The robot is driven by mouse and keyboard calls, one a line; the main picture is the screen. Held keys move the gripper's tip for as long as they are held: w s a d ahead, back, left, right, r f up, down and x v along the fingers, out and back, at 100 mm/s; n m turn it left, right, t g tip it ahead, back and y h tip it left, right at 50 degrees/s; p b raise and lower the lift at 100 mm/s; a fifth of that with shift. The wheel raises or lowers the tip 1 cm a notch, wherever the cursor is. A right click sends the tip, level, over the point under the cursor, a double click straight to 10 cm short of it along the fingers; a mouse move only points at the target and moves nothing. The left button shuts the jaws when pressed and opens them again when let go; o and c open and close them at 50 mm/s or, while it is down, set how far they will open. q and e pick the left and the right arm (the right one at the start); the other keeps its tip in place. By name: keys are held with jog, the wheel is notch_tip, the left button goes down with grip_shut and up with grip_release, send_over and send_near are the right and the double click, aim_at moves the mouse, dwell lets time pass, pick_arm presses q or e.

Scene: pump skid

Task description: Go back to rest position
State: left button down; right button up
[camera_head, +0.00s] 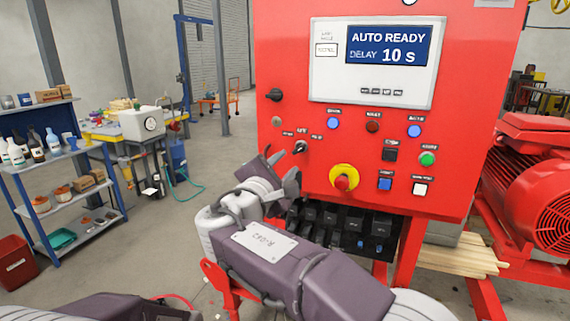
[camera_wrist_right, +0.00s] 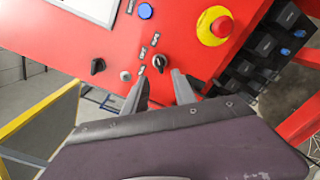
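The red control panel (camera_head: 300,60) fills the middle of the head view. Its screen (camera_head: 388,47) reads "AUTO READY" and "DELAY 10 s". My right gripper (camera_head: 284,164) is in front of the panel's lower left part, near a black selector knob (camera_head: 300,147). In the right wrist view, my right gripper (camera_wrist_right: 160,90) has its two fingers apart with nothing between them. The same black knob (camera_wrist_right: 159,62) sits just beyond the gap between the tips, and no contact shows. Part of my left arm shows at the lower left of the head view, but its gripper does not.
A yellow-ringed red emergency button (camera_head: 342,180) sits right of my right gripper. Black terminal blocks (camera_head: 330,221) lie below the panel. A red motor (camera_head: 540,190) stands at the right.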

jog(key=w+d+r+m+g+h+p, duration=0.1)
jog(key=d+r+h+p, duration=0.15)
jog(key=d, duration=0.25)
jog(key=w+d+r+m+h+p, duration=0.1)
jog(key=d+r, duration=0.2)
jog(key=d, duration=0.2)
jog(key=s+d+f+m+g+p, duration=0.1)
jog(key=d+f+m+g+p, duration=0.2)
jog(key=d, duration=0.4)
jog(key=s+d+f+g+p, duration=0.1)
jog(key=d+f+g, duration=0.25)
jog(key=d, duration=0.35)
jog(key=s+d+f+m+g+y+p, duration=0.2)
jog(key=s+d+f+m+g, duration=0.1)
jog(key=s+f, duration=0.55)
jog(key=s+d+f+m+g+y+p, duration=0.15)
jog(key=s+d+f+m+g, duration=0.25)
jog(key=s+f, duration=0.4)
jog(key=s+a+f+m+g+y, duration=0.1)
jog(key=s+a+f+m+y, duration=0.4)
jog(key=s+a+f+m, duration=0.4)
notch_tip(320, 180, down, 2)
jog(key=shift+a+f+m+y, duration=0.1)
jog(key=shift+a+m+y, duration=0.3)
jog(key=shift+a+m, duration=0.35)
jog(key=shift+s+g, duration=0.15)
jog(key=shift+g, duration=0.1)
